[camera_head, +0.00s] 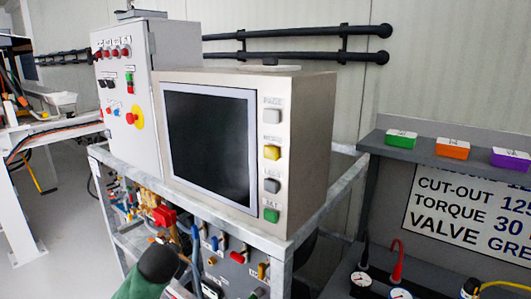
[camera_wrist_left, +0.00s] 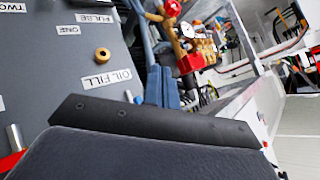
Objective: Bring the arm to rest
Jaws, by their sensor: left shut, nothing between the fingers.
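My left gripper (camera_wrist_left: 155,122) shows as dark parts across the lower part of the left wrist view. It is shut and empty. Behind it, in that view, is a grey panel (camera_wrist_left: 50,60) with upside-down labels, one reading "OIL FILL", and a brass ring. A blue part (camera_wrist_left: 160,88) stands just beyond the gripper; I cannot tell whether they touch. My left gripper cannot be made out in the head view. My right gripper is in neither view.
A monitor cabinet (camera_head: 300,130) with a dark screen and a control box (camera_head: 128,75) stand on a metal frame (camera_head: 325,205). Valves and hoses crowd below. At right, a shelf (camera_head: 400,152) bears green, orange and purple boxes. Open floor (camera_head: 65,210) lies at left.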

